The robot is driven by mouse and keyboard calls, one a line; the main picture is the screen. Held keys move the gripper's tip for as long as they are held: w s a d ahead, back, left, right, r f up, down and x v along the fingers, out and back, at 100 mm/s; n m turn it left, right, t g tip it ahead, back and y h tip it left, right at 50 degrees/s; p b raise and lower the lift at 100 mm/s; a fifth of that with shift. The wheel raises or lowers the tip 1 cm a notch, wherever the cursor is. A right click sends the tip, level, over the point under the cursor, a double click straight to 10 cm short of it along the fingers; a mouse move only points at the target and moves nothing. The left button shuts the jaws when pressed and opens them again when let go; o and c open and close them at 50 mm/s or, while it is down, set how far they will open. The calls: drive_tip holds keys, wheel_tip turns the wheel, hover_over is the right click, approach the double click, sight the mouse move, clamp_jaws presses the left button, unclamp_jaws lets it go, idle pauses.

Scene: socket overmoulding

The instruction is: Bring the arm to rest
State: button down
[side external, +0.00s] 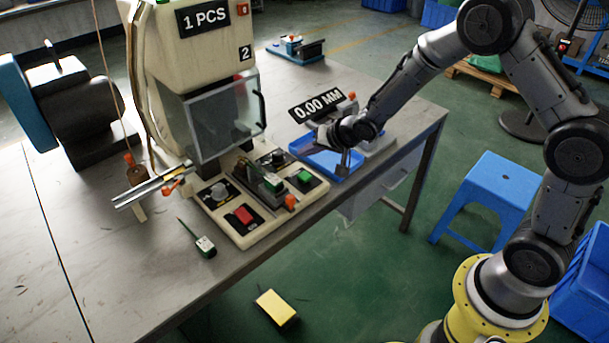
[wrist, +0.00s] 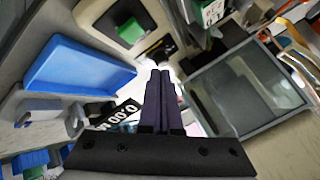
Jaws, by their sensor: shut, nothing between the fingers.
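My gripper (side external: 343,168) hangs over the blue tray on the table, at the end of my grey arm. In the wrist view my gripper (wrist: 160,75) has its two dark fingers together with nothing between them. The blue tray (side external: 309,148) looks empty where it shows; it also shows in the wrist view (wrist: 80,66). My fingers are partly hard to make out in the side view.
A moulding machine (side external: 165,60) with a clear guard (side external: 215,115) stands left of my gripper. Its control base (side external: 250,235) has red and green buttons. A gauge with a "0.00 MM" sign (side external: 317,106) is close behind my gripper. A blue stool (side external: 490,190) stands right of the table.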

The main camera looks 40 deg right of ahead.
idle(0.4)
wheel_tip(320, 180, up, 15)
drive_tip(key=t, duration=0.3)
drive_tip(key=s+d+r+n+h, duration=0.1)
drive_tip(key=s+r, duration=1)
drive_tip(key=s+f+n+g, duration=0.3)
drive_tip(key=s+f, duration=0.1)
drive_tip(key=s, duration=0.8)
drive_tip(key=s+f+n+g, duration=0.3)
drive_tip(key=s+f, duration=0.1)
drive_tip(key=s, duration=0.8)
drive_tip(key=shift+a+n+g, duration=0.3)
drive_tip(key=shift+a+n, duration=0.1)
